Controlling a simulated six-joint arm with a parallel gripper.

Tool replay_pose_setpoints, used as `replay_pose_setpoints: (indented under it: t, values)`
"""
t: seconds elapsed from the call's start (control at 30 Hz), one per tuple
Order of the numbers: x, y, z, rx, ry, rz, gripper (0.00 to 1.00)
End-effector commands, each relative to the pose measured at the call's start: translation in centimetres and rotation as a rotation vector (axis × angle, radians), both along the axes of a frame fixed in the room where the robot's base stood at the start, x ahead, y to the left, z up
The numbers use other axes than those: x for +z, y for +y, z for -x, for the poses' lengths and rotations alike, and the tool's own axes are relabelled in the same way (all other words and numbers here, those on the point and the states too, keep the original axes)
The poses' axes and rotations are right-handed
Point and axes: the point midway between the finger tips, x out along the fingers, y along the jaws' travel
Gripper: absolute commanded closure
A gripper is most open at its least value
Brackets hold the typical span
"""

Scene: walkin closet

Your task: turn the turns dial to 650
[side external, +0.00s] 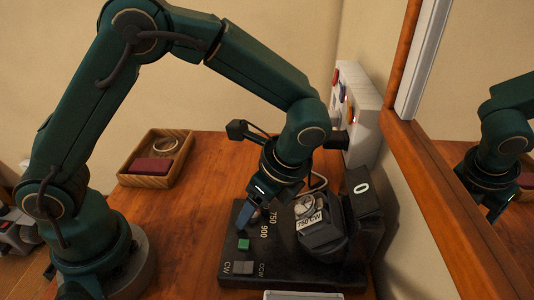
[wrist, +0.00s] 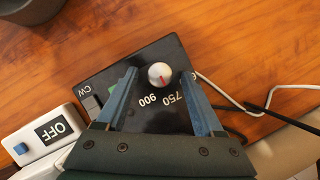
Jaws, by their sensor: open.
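The turns dial (wrist: 159,74) is a round silver knob with a red pointer mark on a black watch-winder base (side external: 235,272). In the wrist view the mark points down and slightly right, towards the gap between the printed 900 and 750; 650 is not visible there. My gripper (wrist: 160,76) is open, with one blue finger on each side of the knob and gaps showing. In the side view my gripper (side external: 249,213) is low over the base and hides the knob.
A green button (side external: 243,244) and a grey CW/CCW switch (side external: 242,267) sit near the dial. A white box (wrist: 43,140) showing OFF is beside the base. Cables (wrist: 250,100) run off right. A wooden tray (side external: 182,171) stands further back; a framed mirror (side external: 440,165) is at right.

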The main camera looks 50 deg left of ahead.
Motion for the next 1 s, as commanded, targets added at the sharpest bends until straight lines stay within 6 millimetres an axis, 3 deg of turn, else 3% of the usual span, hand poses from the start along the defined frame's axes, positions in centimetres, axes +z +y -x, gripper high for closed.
replay_pose_setpoints:
  t: [0.07, 0.2, 0.23, 0.27, 0.67, 1.0]
  values:
    - [0.02, -0.01, 0.00, 0.000, 0.000, 0.000, 0.31]
    - [0.04, -0.01, 0.00, 0.000, 0.000, 0.000, 0.85]
    - [0.04, -0.01, 0.00, 0.000, 0.000, 0.000, 0.96]
    - [0.04, -0.01, 0.00, 0.000, 0.000, 0.000, 1.00]
    - [0.06, -0.03, -0.12, 0.069, 0.000, 0.002, 1.00]
    - [0.04, 0.11, -0.36, 0.323, 0.002, 0.003, 1.00]
